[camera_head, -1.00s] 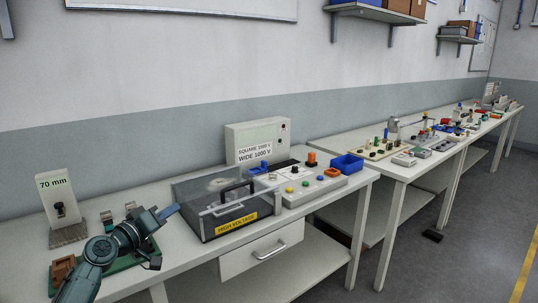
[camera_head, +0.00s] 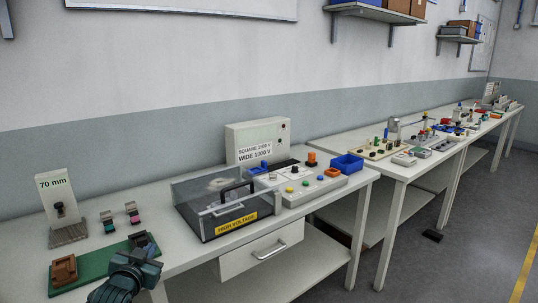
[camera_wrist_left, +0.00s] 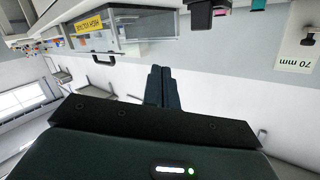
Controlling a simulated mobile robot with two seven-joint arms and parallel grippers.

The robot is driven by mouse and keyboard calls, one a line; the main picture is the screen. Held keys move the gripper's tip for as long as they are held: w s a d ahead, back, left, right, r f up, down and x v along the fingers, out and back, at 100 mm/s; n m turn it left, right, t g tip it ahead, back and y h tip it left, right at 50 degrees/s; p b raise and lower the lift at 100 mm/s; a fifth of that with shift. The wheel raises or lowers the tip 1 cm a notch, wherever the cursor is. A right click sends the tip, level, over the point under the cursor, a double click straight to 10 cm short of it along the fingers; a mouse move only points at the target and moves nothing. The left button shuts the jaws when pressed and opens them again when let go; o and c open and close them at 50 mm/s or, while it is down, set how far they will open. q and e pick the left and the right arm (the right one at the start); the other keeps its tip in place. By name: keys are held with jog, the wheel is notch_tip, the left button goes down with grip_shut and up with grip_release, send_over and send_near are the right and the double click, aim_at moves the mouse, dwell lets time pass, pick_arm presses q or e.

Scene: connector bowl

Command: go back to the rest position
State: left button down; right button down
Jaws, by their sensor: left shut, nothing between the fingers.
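My left gripper (camera_head: 138,262) is low in the left of the head view, in front of the green board near the table's front edge. In the left wrist view its two dark fingers (camera_wrist_left: 162,88) are together with nothing between them. The wrist view is upside down, with the bench along its top. My right gripper is in neither view.
A green board (camera_head: 100,265) holds a brown block (camera_head: 64,270) and a dark block. Two small connectors (camera_head: 120,216) lie behind it, beside the 70 mm stand (camera_head: 58,205). A clear high-voltage box (camera_head: 215,205) and a blue bin (camera_head: 347,165) stand to the right.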

pick_arm(q)
jog(key=s+d+f+g+h, duration=0.1)
jog(key=s+d+f+g, duration=0.1)
jog(key=s+d+f, duration=0.45)
jog(key=s+d+f+g+h, duration=0.15)
jog(key=s+d+f, duration=0.25)
jog(key=s+f, duration=0.55)
jog(key=s+d+g, duration=0.1)
jog(key=s+d, duration=0.2)
jog(key=s, duration=0.6)
jog(key=s+d+f+g+h, duration=0.1)
jog(key=s+d, duration=0.2)
jog(key=s, duration=0.6)
jog(key=shift+h, duration=0.25)
